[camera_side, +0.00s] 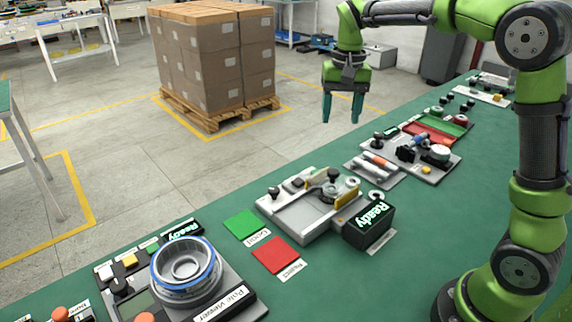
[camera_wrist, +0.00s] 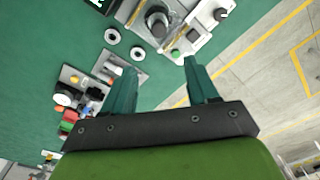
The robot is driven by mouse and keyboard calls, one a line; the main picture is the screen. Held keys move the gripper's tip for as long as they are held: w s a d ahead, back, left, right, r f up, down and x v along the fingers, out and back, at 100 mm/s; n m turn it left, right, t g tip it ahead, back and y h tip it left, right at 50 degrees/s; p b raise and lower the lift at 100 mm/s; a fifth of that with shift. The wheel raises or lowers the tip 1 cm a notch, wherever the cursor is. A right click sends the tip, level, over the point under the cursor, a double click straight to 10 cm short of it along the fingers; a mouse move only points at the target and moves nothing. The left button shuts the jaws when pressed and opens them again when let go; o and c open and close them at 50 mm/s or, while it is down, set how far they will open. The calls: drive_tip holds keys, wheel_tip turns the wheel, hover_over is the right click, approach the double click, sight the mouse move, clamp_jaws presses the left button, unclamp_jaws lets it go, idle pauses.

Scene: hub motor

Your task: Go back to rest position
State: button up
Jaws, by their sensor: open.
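My gripper (camera_side: 342,108) hangs from the green arm at the upper middle of the side view, fingers pointing down, high above the table's far edge. Its two teal fingers are apart with nothing between them. In the wrist view the gripper (camera_wrist: 157,80) also shows open and empty, with the green table (camera_wrist: 60,30) and grey floor below. No part is touching the fingers.
A pole viewer with a blue-rimmed ring (camera_side: 185,270), green (camera_side: 242,224) and red (camera_side: 275,255) pads, a grey fixture (camera_side: 310,208), a "Ready" display (camera_side: 370,222) and a parts tray (camera_side: 410,155) stand on the table. Stacked boxes (camera_side: 200,60) stand on the floor behind.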

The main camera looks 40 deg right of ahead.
drive_tip(key=s+a+n+t+y, duration=0.1)
drive_tip(key=s+a+n+t, duration=0.1)
drive_tip(key=s, duration=0.7)
drive_tip(key=s+a+n+t+y, duration=0.1)
drive_tip(key=s+a+t, duration=0.3)
drive_tip(key=s, duration=0.5)
drive_tip(key=a+n, duration=0.1)
drive_tip(key=a, duration=0.1)
drive_tip(key=shift+s+a+f+t, duration=0.2)
drive_tip(key=shift+s+a+t, duration=0.1)
drive_tip(key=shift+s+t, duration=0.1)
